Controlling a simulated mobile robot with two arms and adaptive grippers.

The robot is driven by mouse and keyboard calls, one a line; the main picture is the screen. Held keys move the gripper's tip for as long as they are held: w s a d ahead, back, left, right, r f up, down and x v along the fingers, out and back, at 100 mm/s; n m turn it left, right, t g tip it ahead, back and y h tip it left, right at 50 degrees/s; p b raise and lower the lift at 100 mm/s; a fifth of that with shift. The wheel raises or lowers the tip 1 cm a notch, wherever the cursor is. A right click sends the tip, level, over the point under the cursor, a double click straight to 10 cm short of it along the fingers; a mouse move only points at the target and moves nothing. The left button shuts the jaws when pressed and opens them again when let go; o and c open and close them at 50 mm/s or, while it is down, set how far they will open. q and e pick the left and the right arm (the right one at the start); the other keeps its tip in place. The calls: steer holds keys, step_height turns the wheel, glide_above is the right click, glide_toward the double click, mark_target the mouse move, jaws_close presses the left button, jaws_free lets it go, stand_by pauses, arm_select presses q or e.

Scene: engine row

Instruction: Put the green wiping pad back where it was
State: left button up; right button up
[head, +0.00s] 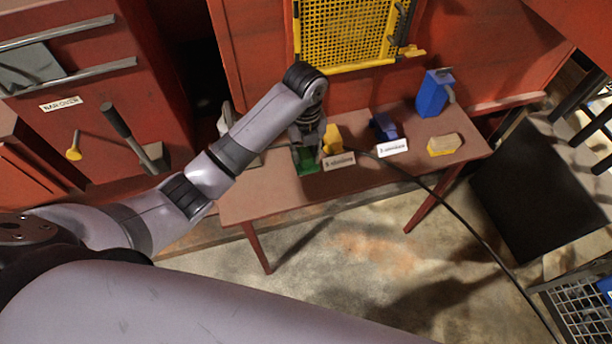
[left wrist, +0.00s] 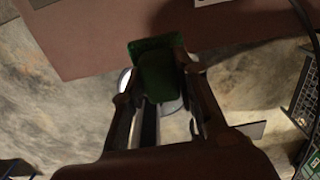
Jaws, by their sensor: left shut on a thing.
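The green wiping pad (head: 306,167) is at the left part of the red-brown table (head: 274,186), by its front edge. My left gripper (head: 308,150) reaches down from above and is shut on the pad. In the left wrist view the pad (left wrist: 156,72) sits between the two fingers of my left gripper (left wrist: 155,85), over the table's edge. I cannot tell whether the pad touches the tabletop. My right gripper is not in view.
Right of the pad are a yellow object (head: 333,139), a blue object (head: 384,126), a blue container (head: 432,94) and a yellow-tan sponge-like block (head: 444,145). White label cards (head: 392,147) stand among them. A black cable (head: 440,198) crosses the table's front edge.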

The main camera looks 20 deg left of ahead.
mark_target(305, 164)
arm_select(q)
step_height(305, 164, down, 5)
steer(key=shift+s+r+p, duration=0.15)
steer(key=shift+p, duration=0.2)
steer(key=f, duration=0.4)
steer(key=shift+w, duration=0.3)
steer(key=shift+f, duration=0.35)
step_height(305, 164, down, 3)
steer(key=shift+s+f+p, duration=0.1)
steer(key=shift+p, duration=0.2)
steer(key=shift+f, duration=0.15)
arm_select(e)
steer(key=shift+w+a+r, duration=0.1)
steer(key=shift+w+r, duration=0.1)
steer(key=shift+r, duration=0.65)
arm_select(q)
steer(key=o, duration=1)
steer(key=shift+o, duration=0.2)
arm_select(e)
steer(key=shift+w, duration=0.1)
